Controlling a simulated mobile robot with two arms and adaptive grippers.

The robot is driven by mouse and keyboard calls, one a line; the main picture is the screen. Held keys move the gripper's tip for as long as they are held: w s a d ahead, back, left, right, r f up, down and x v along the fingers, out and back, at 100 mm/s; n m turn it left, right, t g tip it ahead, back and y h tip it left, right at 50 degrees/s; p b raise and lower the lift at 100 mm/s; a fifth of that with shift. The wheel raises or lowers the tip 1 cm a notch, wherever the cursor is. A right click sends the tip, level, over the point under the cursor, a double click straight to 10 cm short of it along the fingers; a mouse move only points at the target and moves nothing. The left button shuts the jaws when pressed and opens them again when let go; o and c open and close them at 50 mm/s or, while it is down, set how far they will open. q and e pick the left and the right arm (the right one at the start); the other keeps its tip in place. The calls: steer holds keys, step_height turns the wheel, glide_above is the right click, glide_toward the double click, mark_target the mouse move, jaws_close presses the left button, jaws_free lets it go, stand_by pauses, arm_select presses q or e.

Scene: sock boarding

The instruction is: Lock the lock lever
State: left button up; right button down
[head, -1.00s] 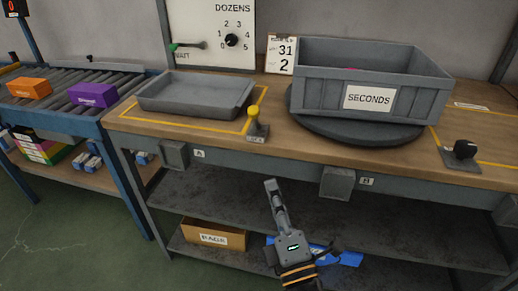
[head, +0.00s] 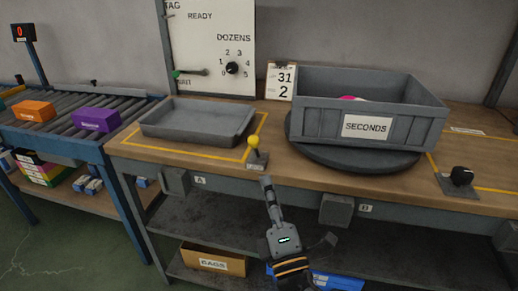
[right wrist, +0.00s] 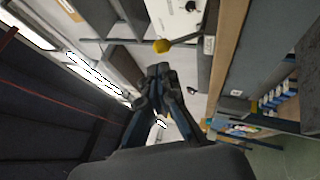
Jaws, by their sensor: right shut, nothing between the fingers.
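A small lever with a yellow ball knob (head: 253,142) stands near the front edge of the wooden bench, left of the round turntable (head: 350,158). The small label at its base is too small to read for sure. My right gripper (head: 266,182) is shut and empty, just below and in front of the lever, and no contact shows. In the right wrist view the yellow knob (right wrist: 161,46) lies just beyond the closed fingertips (right wrist: 158,70). My left gripper is not in view.
A grey bin marked SECONDS (head: 370,125) sits on the turntable. A shallow grey tray (head: 197,122) lies inside a yellow outline. A black knob (head: 462,176) is at the right. A panel (head: 212,45) with a dial stands behind. A roller conveyor (head: 70,118) is at left.

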mark_target(256, 146)
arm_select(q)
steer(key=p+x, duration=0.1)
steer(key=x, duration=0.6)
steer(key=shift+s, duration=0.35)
arm_select(e)
steer(key=x, duration=0.7)
steer(key=shift+w+a, duration=0.1)
steer(key=shift+w, duration=0.25)
arm_select(q)
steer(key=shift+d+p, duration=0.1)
steer(key=shift+p, duration=0.25)
